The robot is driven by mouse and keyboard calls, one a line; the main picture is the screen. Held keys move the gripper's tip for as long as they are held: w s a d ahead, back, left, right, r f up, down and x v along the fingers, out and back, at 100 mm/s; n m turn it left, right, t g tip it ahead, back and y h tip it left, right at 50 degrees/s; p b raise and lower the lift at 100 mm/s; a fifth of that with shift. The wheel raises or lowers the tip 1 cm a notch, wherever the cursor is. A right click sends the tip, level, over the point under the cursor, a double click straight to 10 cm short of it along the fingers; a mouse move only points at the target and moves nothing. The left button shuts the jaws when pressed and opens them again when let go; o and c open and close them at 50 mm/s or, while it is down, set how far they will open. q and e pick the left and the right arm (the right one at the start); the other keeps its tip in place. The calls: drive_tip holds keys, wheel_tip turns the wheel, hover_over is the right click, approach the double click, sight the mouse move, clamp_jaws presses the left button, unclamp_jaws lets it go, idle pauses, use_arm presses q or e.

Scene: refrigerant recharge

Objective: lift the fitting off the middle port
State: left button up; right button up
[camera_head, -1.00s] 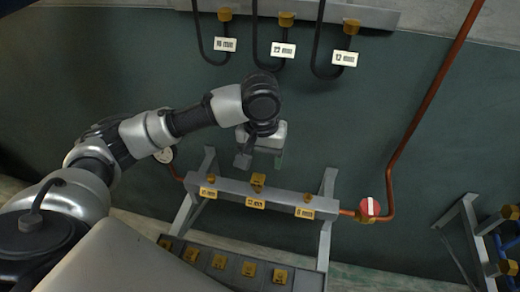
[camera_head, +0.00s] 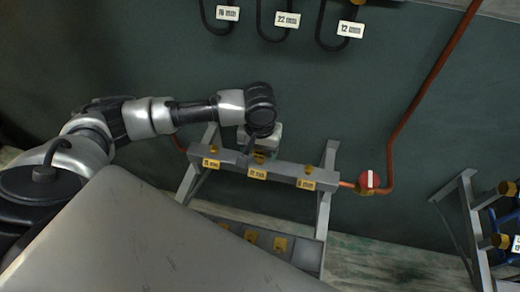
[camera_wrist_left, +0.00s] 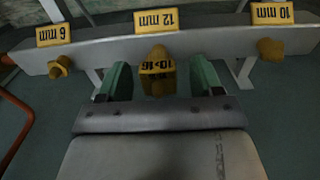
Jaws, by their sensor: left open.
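The manifold bar (camera_head: 230,166) on its stand carries ports labelled 10 mm, 12 mm and 6 mm. The brass fitting (camera_wrist_left: 157,68) stands on the middle port, above the 12 mm label (camera_wrist_left: 157,20) in the head view's layout, and bears a yellow tag. It is partly hidden in the head view (camera_head: 259,157). My left gripper (camera_wrist_left: 161,80) is open, its green fingers on either side of the fitting, with a visible gap at each side. It also shows over the middle port in the head view (camera_head: 260,152). My right gripper is not in view.
Smaller brass pieces sit on the outer ports (camera_head: 214,150) (camera_head: 308,169). A tray (camera_head: 305,252) with brass fittings lies below. Labelled hoses (camera_head: 287,20) hang on the wall.

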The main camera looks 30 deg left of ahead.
use_arm(q)
drive_tip(key=shift+f, duration=0.2)
drive_tip(key=c, duration=1.1)
drive_tip(key=shift+r, duration=0.1)
